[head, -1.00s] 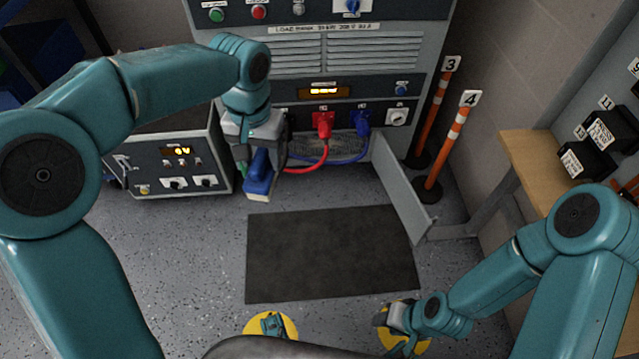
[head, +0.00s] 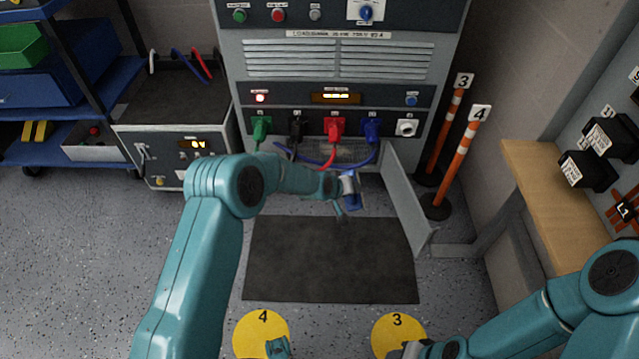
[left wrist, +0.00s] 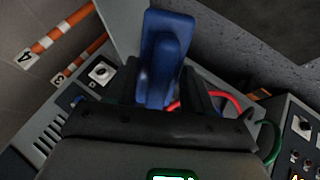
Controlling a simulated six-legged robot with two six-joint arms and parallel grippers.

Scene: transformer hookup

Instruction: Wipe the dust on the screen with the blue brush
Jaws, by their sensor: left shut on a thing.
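The blue brush (head: 354,191) is held in my left gripper (head: 343,190), above the floor in front of the load bank cabinet. The brush also shows in the left wrist view (left wrist: 166,60), its blue body standing up between the dark fingers. Its bristles are not clear in either view. A small orange-lit screen (head: 336,97) is on the cabinet front, above the plugs and apart from the brush. Any dust on it is too small to tell. My right gripper (head: 405,350) is at the bottom edge, largely cut off, so its jaws are unclear.
Green, black, red and blue plugs sit in the cabinet's sockets; the red plug (head: 334,130) has a hanging cable. An open metal door (head: 406,203) juts out at right, near orange posts (head: 455,155). A test unit (head: 180,150) stands at left. The dark mat (head: 330,262) is clear.

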